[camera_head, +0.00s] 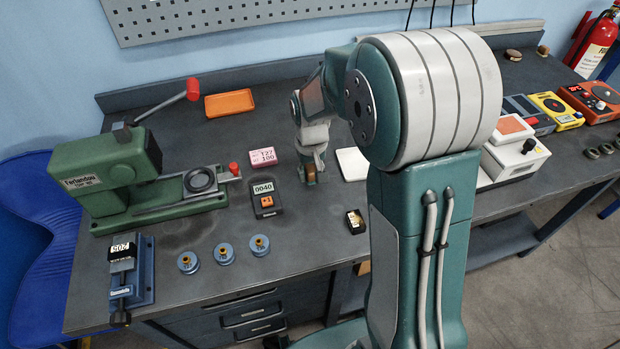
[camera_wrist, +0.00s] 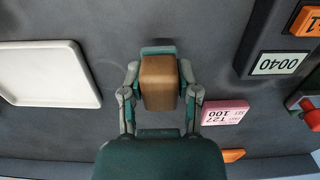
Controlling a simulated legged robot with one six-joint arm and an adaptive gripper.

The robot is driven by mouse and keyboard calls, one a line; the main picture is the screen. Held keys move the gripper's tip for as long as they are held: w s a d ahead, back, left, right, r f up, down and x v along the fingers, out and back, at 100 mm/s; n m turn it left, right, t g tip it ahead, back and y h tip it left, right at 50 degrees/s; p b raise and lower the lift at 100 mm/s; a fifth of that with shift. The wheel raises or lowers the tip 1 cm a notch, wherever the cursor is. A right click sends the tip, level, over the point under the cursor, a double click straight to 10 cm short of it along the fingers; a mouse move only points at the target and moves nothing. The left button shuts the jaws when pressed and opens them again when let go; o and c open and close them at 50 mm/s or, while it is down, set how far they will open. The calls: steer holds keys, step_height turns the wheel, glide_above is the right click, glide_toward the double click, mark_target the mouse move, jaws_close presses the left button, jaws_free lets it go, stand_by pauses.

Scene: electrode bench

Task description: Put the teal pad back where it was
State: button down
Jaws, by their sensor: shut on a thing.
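The teal pad (camera_wrist: 158,49) shows in the wrist view as a thin teal edge beyond a brown block (camera_wrist: 160,85), which seems to be its backing. My gripper (camera_wrist: 159,88) is shut on this block, one finger on each side. In the head view my gripper (camera_head: 310,178) points down low over the middle of the bench, between the pink display and the white tray. The brown block shows there only as a small patch between the fingers. I cannot tell whether the pad touches the bench top.
The white tray (camera_head: 350,165) lies right of my gripper, and a pink display (camera_head: 262,156) and a black meter (camera_head: 265,198) lie left. An orange tray (camera_head: 229,103) lies behind. Two small brown-topped pieces (camera_head: 513,55) sit at the far back right. My arm hides part of the bench.

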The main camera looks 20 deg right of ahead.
step_height(320, 180, down, 2)
steer(key=shift+a+f, duration=0.1)
steer(key=shift+f, duration=0.15)
steer(key=shift+s+a, duration=0.1)
steer(key=shift+a, duration=0.25)
steer(key=shift+c, duration=1.7)
jaws_free()
steer(key=shift+d, duration=0.25)
